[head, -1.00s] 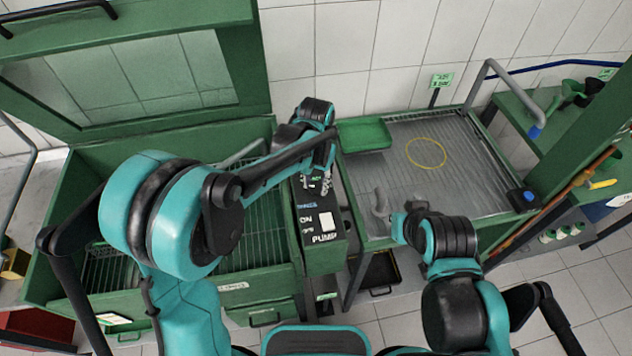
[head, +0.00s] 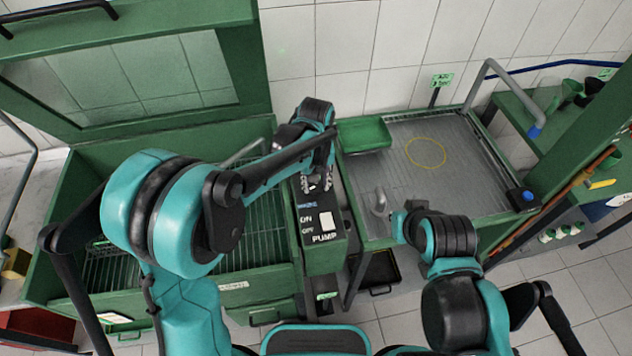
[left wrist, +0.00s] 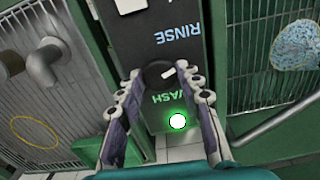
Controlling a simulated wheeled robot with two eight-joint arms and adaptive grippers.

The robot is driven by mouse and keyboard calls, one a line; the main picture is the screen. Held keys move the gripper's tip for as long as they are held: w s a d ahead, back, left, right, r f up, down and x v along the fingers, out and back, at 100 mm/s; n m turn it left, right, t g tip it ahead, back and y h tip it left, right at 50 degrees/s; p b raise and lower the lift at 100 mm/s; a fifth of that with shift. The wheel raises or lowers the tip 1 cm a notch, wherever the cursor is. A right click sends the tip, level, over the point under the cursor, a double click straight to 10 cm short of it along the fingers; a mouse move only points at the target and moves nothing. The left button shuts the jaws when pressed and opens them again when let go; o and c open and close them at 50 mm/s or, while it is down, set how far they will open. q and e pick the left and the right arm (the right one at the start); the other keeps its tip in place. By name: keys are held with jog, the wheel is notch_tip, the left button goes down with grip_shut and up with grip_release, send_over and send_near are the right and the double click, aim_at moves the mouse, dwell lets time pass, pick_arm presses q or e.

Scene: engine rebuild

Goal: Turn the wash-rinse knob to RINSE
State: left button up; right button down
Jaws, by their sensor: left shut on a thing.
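The wash-rinse knob (left wrist: 158,74) is black with a white mark, on a dark control panel (left wrist: 133,45). In the left wrist view the RINSE label (left wrist: 178,35) is above it and the WASH label (left wrist: 172,98) below. A green light (left wrist: 178,121) glows beside WASH. My left gripper (left wrist: 158,88) is shut on the knob, a finger on either side. In the head view my left gripper (head: 317,184) is over the far end of the panel, and the knob is hard to make out. My right gripper (head: 400,222) is beside the right-hand basin; its fingers are not clear.
A pump switch (head: 326,220) is on the panel's near end. An open green washing cabinet (head: 60,215) with a wire rack stands left. A steel basin (head: 455,185) with a yellow ring and a green tray (head: 364,134) is right. A grey spout (head: 380,203) stands near my right gripper.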

aim_at(316, 186)
dwell(0.4)
pick_arm(q)
jog(key=o, duration=1.2)
jog(key=shift+c, duration=0.2)
notch_tip(316, 186, up, 12)
